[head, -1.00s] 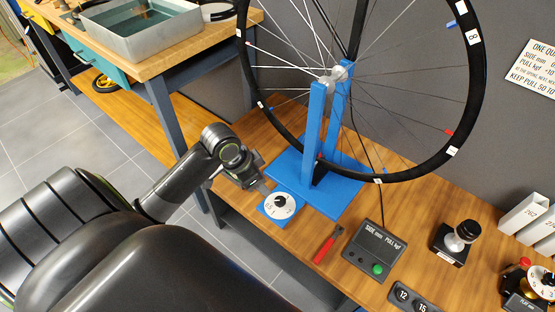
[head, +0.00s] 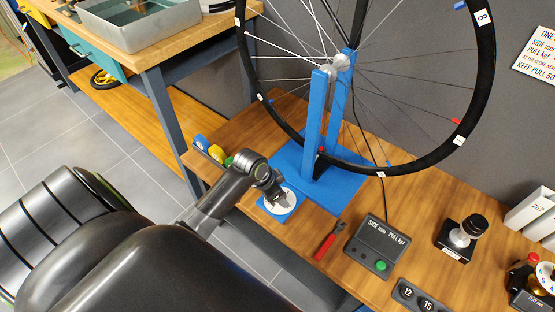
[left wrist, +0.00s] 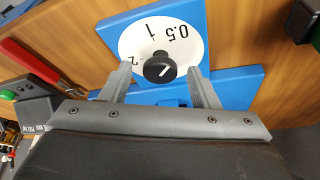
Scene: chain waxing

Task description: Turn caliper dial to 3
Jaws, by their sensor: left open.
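The caliper dial (head: 291,205) is a white disc on a blue plate, near the table's front edge in the head view. In the left wrist view the dial (left wrist: 193,50) shows the marks 0.5, 1 and 2; other marks are hidden or out of frame. My left gripper (left wrist: 162,84) is open, with one finger on each side of the knob and gaps visible. In the head view the left gripper (head: 277,196) is over the dial and hides the knob. My right gripper is not in view.
A blue stand (head: 313,120) holding a spoked wheel (head: 482,75) rises just behind the dial. A red-handled tool (head: 328,243) and a grey box with a green button (head: 378,243) lie to the right. Coloured rolls (head: 217,153) sit to the left of the dial.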

